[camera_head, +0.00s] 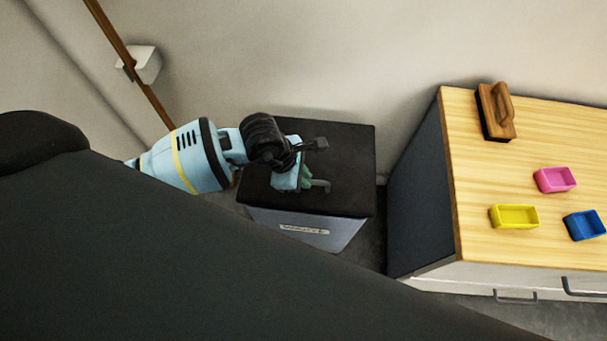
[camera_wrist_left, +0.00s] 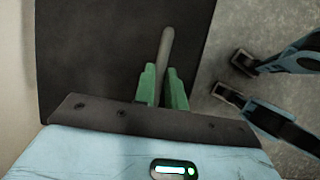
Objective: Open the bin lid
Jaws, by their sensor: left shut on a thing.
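The bin (camera_head: 340,233) stands on the floor with a light grey-blue front and a label. Its black lid (camera_head: 350,155) lies flat and closed on top. My left gripper (camera_head: 308,181) is over the lid, its green fingers shut on the grey bar handle (camera_head: 324,185). In the left wrist view, the green fingertips (camera_wrist_left: 163,85) stand on both sides of the handle (camera_wrist_left: 165,45), with the dark lid (camera_wrist_left: 85,60) behind. The fingers hide part of the handle.
A wooden-topped cabinet (camera_head: 480,235) stands right of the bin across a narrow gap. On it are a wooden block with a handle (camera_head: 495,112) and pink (camera_head: 555,180), yellow (camera_head: 514,217) and blue (camera_head: 584,225) trays. A wall (camera_head: 300,60) rises behind the bin.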

